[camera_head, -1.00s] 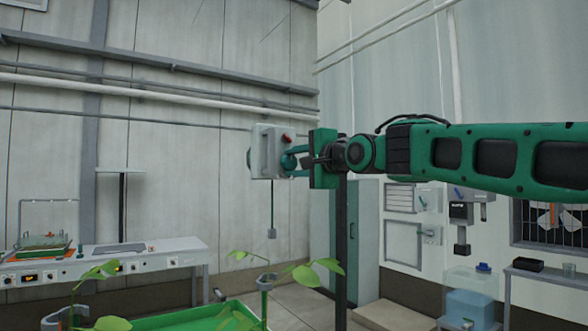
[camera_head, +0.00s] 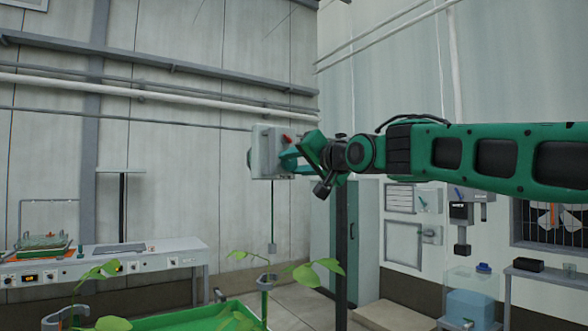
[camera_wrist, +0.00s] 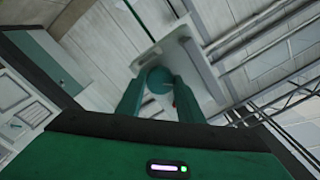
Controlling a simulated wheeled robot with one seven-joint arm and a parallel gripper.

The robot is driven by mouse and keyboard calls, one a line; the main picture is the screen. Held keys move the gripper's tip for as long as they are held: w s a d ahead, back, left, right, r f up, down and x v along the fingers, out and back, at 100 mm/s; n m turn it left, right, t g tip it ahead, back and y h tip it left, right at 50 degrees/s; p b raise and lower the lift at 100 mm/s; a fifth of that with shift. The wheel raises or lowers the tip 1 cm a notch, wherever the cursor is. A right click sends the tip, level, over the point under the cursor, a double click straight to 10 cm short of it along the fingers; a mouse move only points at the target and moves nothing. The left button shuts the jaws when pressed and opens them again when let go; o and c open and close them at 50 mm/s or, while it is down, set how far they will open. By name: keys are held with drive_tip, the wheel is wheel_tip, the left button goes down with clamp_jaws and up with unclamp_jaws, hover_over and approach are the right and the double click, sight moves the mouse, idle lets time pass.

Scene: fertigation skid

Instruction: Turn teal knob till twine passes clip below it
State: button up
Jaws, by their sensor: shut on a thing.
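A pale grey box (camera_head: 265,150) is held up in front of the wall, with a red part on its face. The teal knob (camera_wrist: 156,80) sits on the box face between my fingers in the wrist view. My gripper (camera_head: 288,158) is shut on the knob and is rolled to a tilt; it also shows in the wrist view (camera_wrist: 158,92). A thin dark twine (camera_head: 272,210) hangs straight down from the box with a small grey weight (camera_head: 272,248) at its end. Below is a grey clip (camera_head: 267,278) at the plant stem. The weight appears above the clip, with a gap.
A green tray (camera_head: 190,318) with leafy plants stands below the box. A workbench (camera_head: 150,258) with instruments is at left. A dark post (camera_head: 341,250) stands behind my wrist. Shelves and wall boxes are at right.

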drive_tip(key=n, duration=0.4)
drive_tip(key=shift+w+f+n, duration=0.1)
drive_tip(key=shift+f+n, duration=0.2)
drive_tip(key=shift+f, duration=0.05)
drive_tip(key=n, duration=0.3)
drive_tip(key=shift+n, duration=0.4)
drive_tip(key=n, duration=0.3)
drive_tip(key=shift+n, duration=2)
drive_tip(key=o, duration=1.1)
drive_tip(key=shift+w, duration=0.1)
drive_tip(key=shift+c, duration=0.2)
drive_tip(key=shift+r, duration=0.2)
drive_tip(key=shift+s+d, duration=0.1)
drive_tip(key=shift+s, duration=0.1)
